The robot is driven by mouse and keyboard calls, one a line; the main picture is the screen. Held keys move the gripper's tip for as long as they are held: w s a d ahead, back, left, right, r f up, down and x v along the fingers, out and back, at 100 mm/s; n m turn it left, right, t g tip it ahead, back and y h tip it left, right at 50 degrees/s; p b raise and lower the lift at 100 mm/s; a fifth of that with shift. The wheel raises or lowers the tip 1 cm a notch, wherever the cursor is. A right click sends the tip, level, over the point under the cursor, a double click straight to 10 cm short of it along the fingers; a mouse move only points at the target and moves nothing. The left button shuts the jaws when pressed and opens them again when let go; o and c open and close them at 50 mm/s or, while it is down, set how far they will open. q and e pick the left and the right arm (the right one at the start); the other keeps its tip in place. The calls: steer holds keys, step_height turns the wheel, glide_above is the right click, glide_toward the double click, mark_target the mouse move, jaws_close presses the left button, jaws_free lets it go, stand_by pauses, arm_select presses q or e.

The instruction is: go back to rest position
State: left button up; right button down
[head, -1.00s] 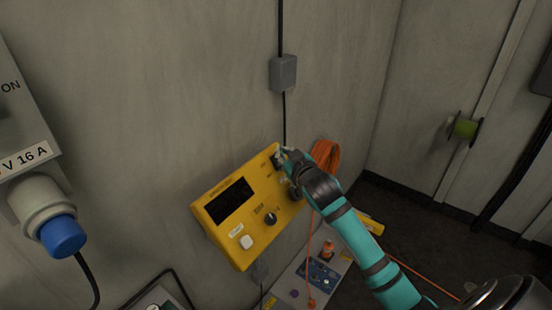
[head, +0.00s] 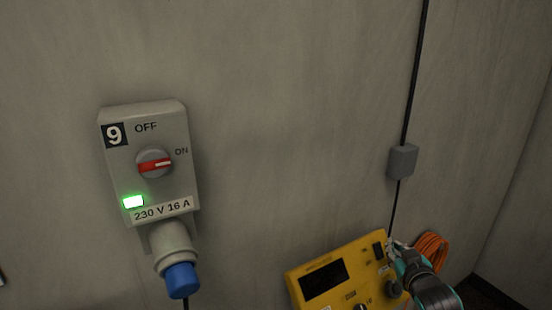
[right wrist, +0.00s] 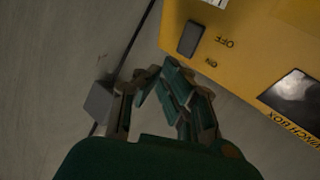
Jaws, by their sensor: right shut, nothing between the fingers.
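My right gripper (head: 394,245) is at the lower right of the head view, by the upper right part of a yellow box (head: 318,261) on the wall. In the right wrist view its fingers (right wrist: 160,76) are closed together with nothing between them. The yellow box (right wrist: 238,62) fills the upper right there, with a dark rocker switch (right wrist: 190,39) beside OFF and ON lettering. The fingertips look apart from the switch. My left gripper is not in view.
A grey wall socket unit (head: 150,120) marked 9 has a red rotary switch (head: 155,162), a lit green lamp (head: 133,201) and a blue plug (head: 180,281). A black cable runs down through a grey junction box (head: 402,161). An orange coil (head: 431,247) hangs behind my gripper.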

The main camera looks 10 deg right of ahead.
steer(key=s+a+f+g+y, duration=0.2)
steer(key=s+a+f+g, duration=0.55)
steer(key=s+f, duration=0.65)
steer(key=s+a+f+g, duration=0.1)
steer(key=s+a, duration=0.2)
steer(key=s, duration=0.3)
steer(key=s+a+f+n+g+y, duration=0.1)
steer(key=s+a, duration=0.2)
steer(key=s, duration=0.4)
steer(key=s+a+f+g, duration=0.1)
steer(key=s+a+g, duration=0.15)
steer(key=s, duration=0.35)
step_height(320, 180, down, 32)
steer(key=s+b, duration=0.1)
steer(key=b, duration=0.6)
steer(key=s+d+f+g+b, duration=0.1)
steer(key=s+f+b, duration=0.1)
steer(key=s+f, duration=0.6)
steer(key=s+d+f+b, duration=0.1)
steer(key=s+f+b, duration=0.2)
steer(key=s+f, duration=0.6)
step_height(320, 180, down, 6)
steer(key=shift+d+f+g, duration=0.1)
steer(key=shift+d+g, duration=0.25)
steer(key=shift+g, duration=0.05)
